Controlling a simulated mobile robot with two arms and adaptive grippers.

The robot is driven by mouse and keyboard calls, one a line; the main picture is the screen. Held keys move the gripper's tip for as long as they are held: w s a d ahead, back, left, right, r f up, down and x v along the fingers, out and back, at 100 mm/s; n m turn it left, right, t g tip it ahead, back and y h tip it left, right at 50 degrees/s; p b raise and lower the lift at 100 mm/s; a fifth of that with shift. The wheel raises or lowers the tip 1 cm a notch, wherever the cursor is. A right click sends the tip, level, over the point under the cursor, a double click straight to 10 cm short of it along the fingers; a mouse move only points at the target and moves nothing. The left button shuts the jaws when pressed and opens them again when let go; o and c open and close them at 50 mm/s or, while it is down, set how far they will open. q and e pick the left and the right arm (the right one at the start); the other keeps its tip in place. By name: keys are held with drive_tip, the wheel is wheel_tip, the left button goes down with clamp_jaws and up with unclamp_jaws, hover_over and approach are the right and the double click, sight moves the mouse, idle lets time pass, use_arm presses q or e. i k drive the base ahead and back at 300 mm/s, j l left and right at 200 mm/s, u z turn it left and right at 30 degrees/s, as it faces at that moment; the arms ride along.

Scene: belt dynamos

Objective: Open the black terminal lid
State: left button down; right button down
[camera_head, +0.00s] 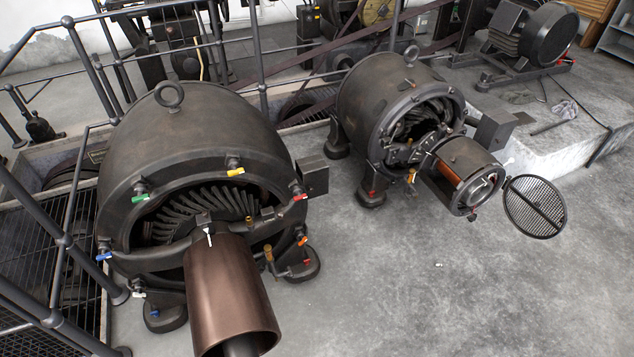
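Two large dark dynamos stand on the floor, a nearer one (205,125) at left and a farther one (390,85) at centre. A dark box (313,174) juts from the right side of the nearer dynamo. A similar dark box (494,132) with a flat plate sticking out to the right is on the farther dynamo. Either could be the terminal box; I cannot tell which part is the black lid, or whether it is open or shut. Neither of my grippers is in view.
Metal railings (262,60) run behind and left of the dynamos, around grated pits. A copper-brown cylinder (228,290) projects from the nearer dynamo. A round mesh cover (535,207) stands out beside the farther one. Concrete floor (440,300) is clear at front right.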

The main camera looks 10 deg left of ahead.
sight(315, 176)
drive_tip(key=u, duration=0.3)
drive_tip(key=i+l+u, duration=0.1)
drive_tip(key=u, duration=0.3)
drive_tip(key=i+l+u, duration=0.1)
drive_tip(key=l+u, duration=0.55)
drive_tip(key=u, duration=0.2)
drive_tip(key=l+u, duration=0.4)
drive_tip(key=i+j, duration=0.05)
drive_tip(key=j, duration=0.05)
